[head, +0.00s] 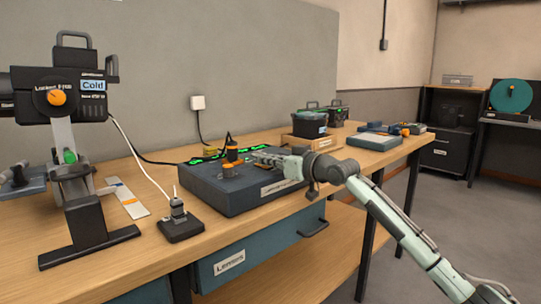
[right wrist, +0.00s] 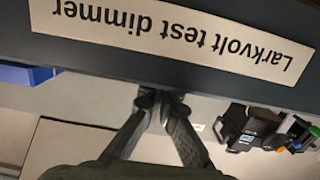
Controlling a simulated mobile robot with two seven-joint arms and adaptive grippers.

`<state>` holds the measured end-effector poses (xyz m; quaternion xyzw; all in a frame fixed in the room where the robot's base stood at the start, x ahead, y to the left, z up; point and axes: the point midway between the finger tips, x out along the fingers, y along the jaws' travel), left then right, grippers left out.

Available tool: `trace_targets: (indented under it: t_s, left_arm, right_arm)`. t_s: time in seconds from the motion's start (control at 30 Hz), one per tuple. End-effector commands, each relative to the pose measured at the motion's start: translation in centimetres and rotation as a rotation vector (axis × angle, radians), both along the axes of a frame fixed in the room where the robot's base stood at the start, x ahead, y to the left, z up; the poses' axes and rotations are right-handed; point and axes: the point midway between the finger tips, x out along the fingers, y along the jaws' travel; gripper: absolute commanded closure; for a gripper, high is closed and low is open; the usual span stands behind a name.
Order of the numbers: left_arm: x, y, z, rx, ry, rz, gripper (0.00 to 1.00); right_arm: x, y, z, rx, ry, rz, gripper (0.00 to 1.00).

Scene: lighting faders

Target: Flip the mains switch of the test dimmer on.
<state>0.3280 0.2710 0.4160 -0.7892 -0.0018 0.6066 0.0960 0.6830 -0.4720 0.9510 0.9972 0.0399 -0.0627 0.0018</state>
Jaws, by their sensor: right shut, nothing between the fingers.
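The test dimmer (head: 225,199) is a low dark box on the bench, with green lit marks and orange-topped parts on its upper face. Its label (right wrist: 170,35) reads "Larkvolt test dimmer" and appears upside down in the right wrist view. I cannot pick out the mains switch; the gripper may cover it. My right gripper (head: 259,157) reaches in from the right over the dimmer's top. In the right wrist view its fingers (right wrist: 160,97) are together and empty, with tips near the dimmer's edge. Contact cannot be told. My left gripper is not in view.
A lamp on a stand (head: 88,222) marked "Cold" is at the left. A plug on a dark block (head: 180,230) sits at the dimmer's left front. A dark case in a wooden tray (head: 309,143) stands behind. Bare bench (head: 125,262) lies in front left.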

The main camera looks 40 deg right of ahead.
Motion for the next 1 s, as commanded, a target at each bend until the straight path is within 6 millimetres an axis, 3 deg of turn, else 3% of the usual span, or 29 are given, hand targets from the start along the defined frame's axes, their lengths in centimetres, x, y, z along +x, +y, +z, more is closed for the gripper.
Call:
trace_targets:
  t_s: [0.07,0.4,0.57,1.0]
  left_arm:
    - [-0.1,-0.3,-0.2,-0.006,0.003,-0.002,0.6]
    - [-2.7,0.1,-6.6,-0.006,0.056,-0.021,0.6]
    - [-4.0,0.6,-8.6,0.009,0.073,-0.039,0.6]
    - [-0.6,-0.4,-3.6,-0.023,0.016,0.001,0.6]
  right_arm:
    - [0.0,0.1,0.4,0.0,-0.001,0.001,1.0]
    - [0.5,0.4,2.7,-0.001,-0.001,0.0,1.0]
    - [0.8,0.2,4.3,-0.003,-0.002,-0.003,1.0]
    - [-6.2,-0.2,6.4,-0.004,0.001,-0.002,1.0]
